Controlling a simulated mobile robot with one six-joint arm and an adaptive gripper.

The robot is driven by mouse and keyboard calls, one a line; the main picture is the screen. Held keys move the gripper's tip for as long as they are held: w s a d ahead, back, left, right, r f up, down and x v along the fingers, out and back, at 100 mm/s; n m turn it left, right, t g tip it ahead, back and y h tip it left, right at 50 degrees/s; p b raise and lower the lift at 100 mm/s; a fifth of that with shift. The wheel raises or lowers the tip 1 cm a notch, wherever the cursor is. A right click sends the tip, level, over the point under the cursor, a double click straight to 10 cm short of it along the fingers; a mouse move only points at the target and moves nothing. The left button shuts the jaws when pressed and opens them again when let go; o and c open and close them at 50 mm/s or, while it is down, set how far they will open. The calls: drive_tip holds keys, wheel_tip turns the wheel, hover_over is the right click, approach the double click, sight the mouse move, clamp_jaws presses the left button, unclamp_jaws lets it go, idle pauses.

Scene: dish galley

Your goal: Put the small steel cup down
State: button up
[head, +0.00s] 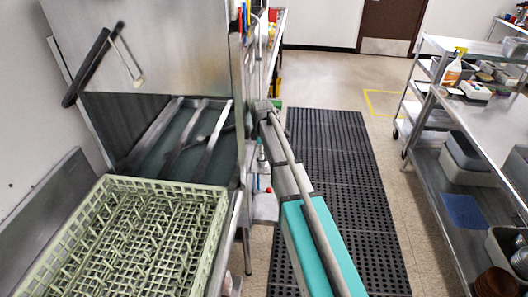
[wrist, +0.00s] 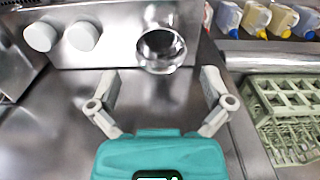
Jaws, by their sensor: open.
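The small steel cup (wrist: 161,50) shows in the wrist view, shiny and round-rimmed, at the back of a steel surface close to an upright steel panel. It looks upright, seen from above. My gripper (wrist: 160,88) is open, its two grey fingers spread wide with nothing between them. The cup lies ahead of the fingertips, roughly centred between them, with a gap. In the head view I cannot make out the cup, and the gripper's fingers are not clear at the far end of my arm.
A pale green dish rack (head: 130,235) stands at the left before the steel dishwasher (head: 150,45). Two white round objects (wrist: 62,36) are left of the cup. Several jugs (wrist: 255,18) line the back right. A steel shelf unit (head: 490,115) stands right, beyond a black floor mat (head: 335,160).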

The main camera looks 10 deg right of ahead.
wheel_tip(320, 180, up, 8)
drive_tip(key=p, duration=0.7)
drive_tip(key=shift+r, duration=0.1)
idle(0.7)
drive_tip(key=s+d+m, duration=0.1)
drive_tip(key=s+m, duration=1.3)
drive_tip(key=s, duration=1.3)
drive_tip(key=shift+s+m, duration=0.3)
drive_tip(key=shift+m, duration=0.1)
